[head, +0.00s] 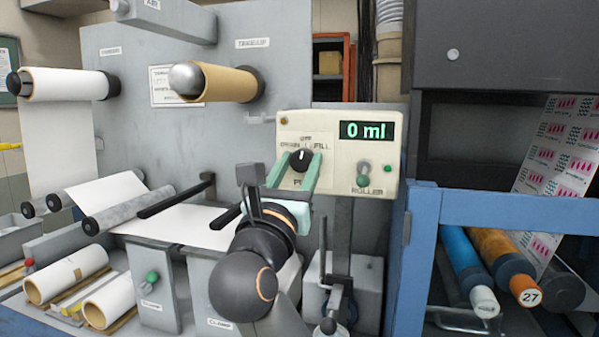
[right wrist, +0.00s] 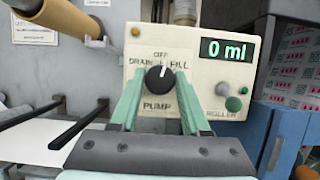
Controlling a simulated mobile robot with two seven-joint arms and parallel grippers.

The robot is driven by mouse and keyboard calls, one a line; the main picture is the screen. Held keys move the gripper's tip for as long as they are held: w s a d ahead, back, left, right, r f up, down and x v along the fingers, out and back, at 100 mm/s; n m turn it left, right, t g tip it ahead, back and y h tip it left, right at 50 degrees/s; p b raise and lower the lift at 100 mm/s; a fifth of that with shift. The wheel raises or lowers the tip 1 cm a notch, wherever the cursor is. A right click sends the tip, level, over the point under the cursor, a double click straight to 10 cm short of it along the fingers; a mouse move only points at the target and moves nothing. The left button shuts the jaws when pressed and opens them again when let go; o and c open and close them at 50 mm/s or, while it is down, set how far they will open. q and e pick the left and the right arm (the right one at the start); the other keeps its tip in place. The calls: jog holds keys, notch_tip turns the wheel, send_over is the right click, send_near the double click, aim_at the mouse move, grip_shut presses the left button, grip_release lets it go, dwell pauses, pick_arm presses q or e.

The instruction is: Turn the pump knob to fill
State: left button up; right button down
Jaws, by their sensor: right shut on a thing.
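The pump knob (head: 300,160) is black with a white pointer line, on a cream control panel (head: 340,125). In the right wrist view the knob (right wrist: 159,77) points nearly straight up at OFF, leaning slightly right. DRAIN is printed to its upper left, FILL to its upper right and PUMP below. The display (head: 366,131) reads 0 ml. My right gripper (head: 300,157) has its green fingers on either side of the knob and is shut on it; the fingers (right wrist: 159,80) also flank it in the wrist view. My left gripper is not in view.
A roller knob and green button (head: 364,174) sit right of the pump knob. A blue-framed unit (head: 500,205) stands at the right. Rollers with a white web (head: 180,225) and a brown core roll (head: 220,82) lie to the left.

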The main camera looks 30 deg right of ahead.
jog(key=m+b, duration=0.1)
jog(key=m, duration=0.1)
jog(key=m+g+h+b, duration=0.1)
jog(key=m, duration=0.1)
jog(key=shift+a+f+g, duration=0.1)
jog(key=shift+f+g, duration=0.1)
jog(key=shift+g, duration=0.1)
jog(key=m+g+b, duration=0.1)
jog(key=m, duration=0.2)
jog(key=shift+w+r+h, duration=0.1)
jog(key=shift+h, duration=0.2)
jog(key=shift+m+g+b, duration=0.45)
jog(key=shift+m+g, duration=0.15)
jog(key=shift+r+m, duration=0.15)
jog(key=shift+m, duration=0.45)
jog(key=shift+c, duration=1.9)
grip_release()
